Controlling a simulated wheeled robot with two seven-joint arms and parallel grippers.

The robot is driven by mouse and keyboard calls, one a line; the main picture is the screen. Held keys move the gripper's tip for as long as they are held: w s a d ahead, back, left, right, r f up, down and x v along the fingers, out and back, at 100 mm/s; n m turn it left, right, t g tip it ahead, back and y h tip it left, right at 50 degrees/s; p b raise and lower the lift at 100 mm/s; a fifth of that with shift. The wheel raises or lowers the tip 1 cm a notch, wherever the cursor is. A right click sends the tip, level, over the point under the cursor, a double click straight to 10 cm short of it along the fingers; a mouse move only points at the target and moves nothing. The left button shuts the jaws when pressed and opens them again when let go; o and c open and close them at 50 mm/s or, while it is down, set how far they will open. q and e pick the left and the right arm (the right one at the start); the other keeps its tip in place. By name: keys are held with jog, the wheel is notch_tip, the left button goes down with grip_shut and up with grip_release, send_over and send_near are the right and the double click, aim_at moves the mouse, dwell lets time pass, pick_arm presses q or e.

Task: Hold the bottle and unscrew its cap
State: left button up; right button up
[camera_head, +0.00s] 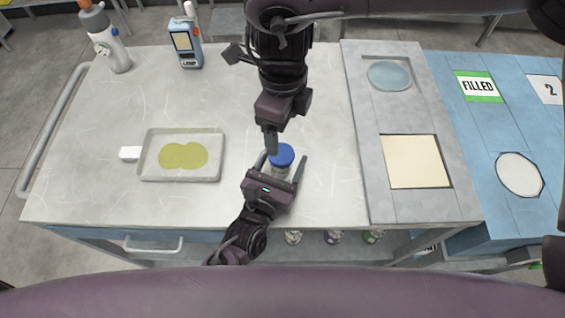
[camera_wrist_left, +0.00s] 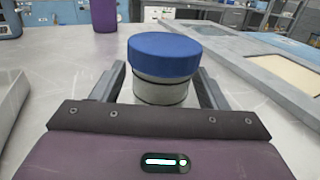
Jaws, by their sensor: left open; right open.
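A bottle (camera_head: 281,171) with a blue cap (camera_head: 282,154) stands upright on the white table. In the left wrist view its pale body (camera_wrist_left: 160,92) and wide blue cap (camera_wrist_left: 163,54) stand straight ahead of the gripper. My left gripper (camera_head: 282,167) is open, with one finger on each side of the bottle. Whether the fingers touch it I cannot tell. My right gripper (camera_head: 271,140) reaches down from above, beside the cap on its left. Its fingers are seen edge-on and overlap in the head view.
A grey tray (camera_head: 213,170) with a yellowish puddle lies at left. A spray bottle (camera_head: 111,45) and a blue handheld device (camera_head: 186,43) stand at the back. A grey panel (camera_head: 378,128) with a round recess and a cream square lies at right. The table's front edge is close.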

pick_arm(q)
jog(key=shift+w+d+r, duration=0.15)
jog(key=shift+w+d, duration=0.05)
jog(key=shift+w, duration=0.4)
pick_arm(e)
jog(key=shift+s+a+r, duration=0.15)
jog(key=shift+s, duration=0.2)
pick_arm(q)
jog(key=shift+w+d, duration=0.1)
jog(key=shift+w, duration=0.1)
pick_arm(e)
jog(key=shift+w, duration=0.15)
